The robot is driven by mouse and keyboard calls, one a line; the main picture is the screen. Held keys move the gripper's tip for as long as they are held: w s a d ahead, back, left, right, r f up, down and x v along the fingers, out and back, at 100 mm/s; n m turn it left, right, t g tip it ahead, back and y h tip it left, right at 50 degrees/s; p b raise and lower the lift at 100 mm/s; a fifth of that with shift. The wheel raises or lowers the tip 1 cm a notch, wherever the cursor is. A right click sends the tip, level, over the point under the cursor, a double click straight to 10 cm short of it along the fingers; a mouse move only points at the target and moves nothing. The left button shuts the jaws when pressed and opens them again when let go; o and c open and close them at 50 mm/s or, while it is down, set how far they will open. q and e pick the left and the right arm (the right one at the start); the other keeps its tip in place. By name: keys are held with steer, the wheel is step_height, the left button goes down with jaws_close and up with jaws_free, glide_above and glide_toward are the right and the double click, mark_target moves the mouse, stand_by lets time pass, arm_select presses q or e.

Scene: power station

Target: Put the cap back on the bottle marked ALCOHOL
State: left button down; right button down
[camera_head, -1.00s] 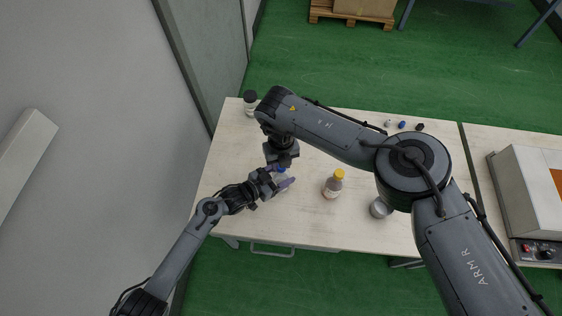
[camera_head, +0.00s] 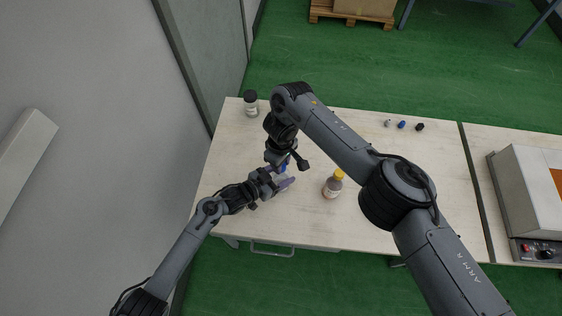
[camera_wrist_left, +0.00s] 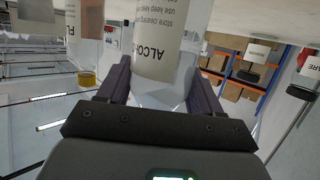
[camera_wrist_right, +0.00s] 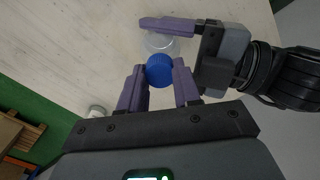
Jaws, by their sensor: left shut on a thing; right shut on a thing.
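The clear bottle marked ALCOHOL (camera_wrist_left: 160,45) is in my left gripper, its label upside down in the left wrist view. My left gripper (camera_head: 286,183) is shut on the bottle body above the table, and the bottle (camera_wrist_right: 158,43) also shows in the right wrist view. The blue cap (camera_wrist_right: 159,70) is between the fingers of my right gripper (camera_wrist_right: 160,85), which is shut on it. The cap (camera_head: 283,168) is at the bottle's top end in the head view. I cannot tell whether it is seated on the neck.
A brown bottle with a yellow cap (camera_head: 333,186) stands right of the grippers. A black-capped jar (camera_head: 251,104) stands at the table's back left. Several small caps (camera_head: 402,125) lie at the back right. My right arm crosses the table's middle.

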steer(key=m, duration=0.4)
steer(key=c, duration=0.7)
jaws_free()
steer(key=shift+w+a+r, duration=0.1)
steer(key=shift+w+r, duration=0.05)
steer(key=shift+r, duration=1.15)
step_height(320, 180, up, 9)
steer(key=shift+r, duration=0.2)
arm_select(q)
steer(key=shift+c, duration=0.5)
jaws_free()
